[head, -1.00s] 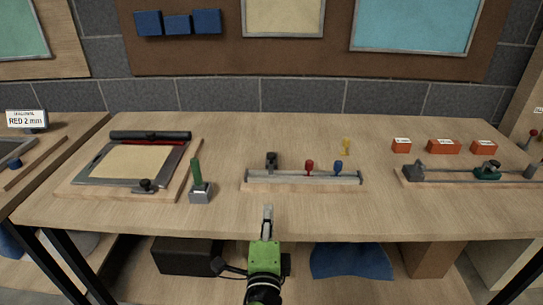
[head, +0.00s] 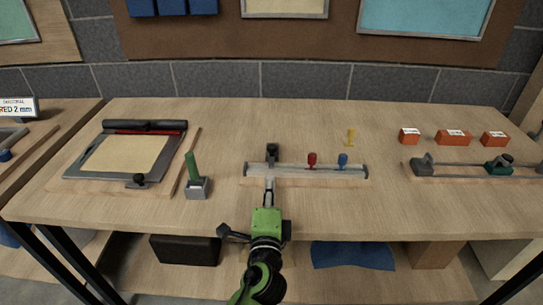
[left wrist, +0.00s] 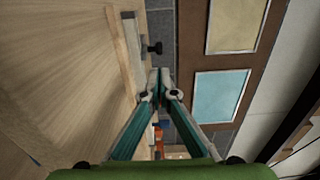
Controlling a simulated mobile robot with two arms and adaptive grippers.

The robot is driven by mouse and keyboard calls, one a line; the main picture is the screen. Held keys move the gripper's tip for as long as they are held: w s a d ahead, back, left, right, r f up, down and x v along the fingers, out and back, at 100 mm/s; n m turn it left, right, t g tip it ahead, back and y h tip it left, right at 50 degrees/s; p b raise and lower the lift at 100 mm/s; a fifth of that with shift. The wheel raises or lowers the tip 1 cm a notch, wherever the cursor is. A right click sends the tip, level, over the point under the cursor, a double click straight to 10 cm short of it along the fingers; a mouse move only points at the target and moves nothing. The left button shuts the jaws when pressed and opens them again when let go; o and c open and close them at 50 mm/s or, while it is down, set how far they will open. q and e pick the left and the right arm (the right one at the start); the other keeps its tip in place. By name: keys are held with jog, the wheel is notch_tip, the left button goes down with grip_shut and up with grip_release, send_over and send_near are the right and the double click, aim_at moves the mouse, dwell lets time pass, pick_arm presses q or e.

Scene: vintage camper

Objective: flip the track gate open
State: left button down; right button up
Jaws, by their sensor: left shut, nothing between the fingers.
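The track (head: 215,171) is not a single clear part at that spot, so I describe its metal rail (head: 330,171), which lies on a wooden base on the bench. A black upright piece (head: 272,152) stands near the rail's left end; I cannot tell for sure whether it is the gate. A red knob (head: 312,159) and a blue knob (head: 343,160) stand farther right. My left gripper (head: 269,183) is shut and empty at the base's front edge, below the black piece. Its closed fingertips show in the left wrist view (left wrist: 160,73). My right gripper is not in view.
A framed tray (head: 92,172) and a green-handled block (head: 197,187) are on the left. Another rail with a green slider (head: 498,166) and several orange blocks (head: 452,138) are on the right. Bench in front is mostly clear.

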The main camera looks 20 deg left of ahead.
aim_at(272, 150)
pick_arm(q)
jog(key=p+x, duration=0.1)
jog(key=x, duration=1)
jog(key=shift+w+f, duration=0.1)
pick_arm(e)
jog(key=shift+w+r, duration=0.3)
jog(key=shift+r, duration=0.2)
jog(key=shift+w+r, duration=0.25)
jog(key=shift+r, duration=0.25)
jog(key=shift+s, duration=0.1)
pick_arm(q)
jog(key=shift+w+a, duration=0.1)
jog(key=shift+w, duration=0.05)
jog(key=b+x, duration=0.1)
jog(key=x, duration=0.3)
jog(key=shift+w, duration=0.15)
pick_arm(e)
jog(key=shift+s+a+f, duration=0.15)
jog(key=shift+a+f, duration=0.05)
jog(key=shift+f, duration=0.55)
